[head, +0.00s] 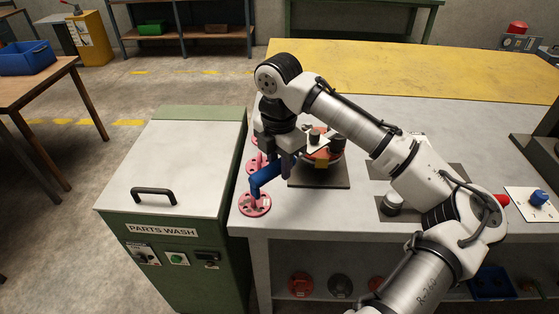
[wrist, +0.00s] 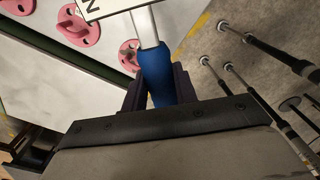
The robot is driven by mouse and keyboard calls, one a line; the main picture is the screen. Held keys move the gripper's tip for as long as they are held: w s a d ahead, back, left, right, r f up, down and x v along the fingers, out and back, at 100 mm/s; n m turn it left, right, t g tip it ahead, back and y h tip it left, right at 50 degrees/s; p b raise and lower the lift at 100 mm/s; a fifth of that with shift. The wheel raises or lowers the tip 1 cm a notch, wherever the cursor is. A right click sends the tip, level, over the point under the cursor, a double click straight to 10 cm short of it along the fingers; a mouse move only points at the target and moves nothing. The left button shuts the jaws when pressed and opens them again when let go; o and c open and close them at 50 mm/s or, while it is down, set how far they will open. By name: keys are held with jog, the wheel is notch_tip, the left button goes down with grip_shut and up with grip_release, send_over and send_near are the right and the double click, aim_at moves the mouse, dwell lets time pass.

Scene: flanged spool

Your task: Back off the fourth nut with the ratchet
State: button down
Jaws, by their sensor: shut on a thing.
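My gripper (head: 274,158) is above the front left part of the grey workbench, fingers downward. It is shut on the blue handle of the ratchet (head: 262,178). In the wrist view the blue handle (wrist: 156,72) sits between the dark fingers (wrist: 158,90), and a silver shank runs on from it. A white plate with a dark letter partly covers the shank's far end. The ratchet's lower end appears over the nearest pink flange (head: 254,206); I cannot tell whether they touch. An orange-red part, perhaps the spool (head: 322,157), stands on a dark square plate, partly hidden. No separate nut is clear.
More pink flanges (head: 257,162) lie along the bench's left edge. The green parts-wash cabinet (head: 178,165) stands against that edge. A card with a blue knob (head: 538,198) lies at right. The yellow back strip (head: 420,72) is mostly clear.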

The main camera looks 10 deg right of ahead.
jog(key=shift+f+b, duration=0.5)
jog(key=shift+f, duration=0.45)
jog(key=shift+s+d+n, duration=0.6)
jog(key=shift+s, duration=0.3)
jog(key=shift+s+d+n, duration=0.6)
jog(key=shift+s, duration=0.25)
jog(key=shift+s+d+n, duration=1.2)
jog(key=shift+s+d, duration=0.25)
jog(key=shift+d, duration=0.1)
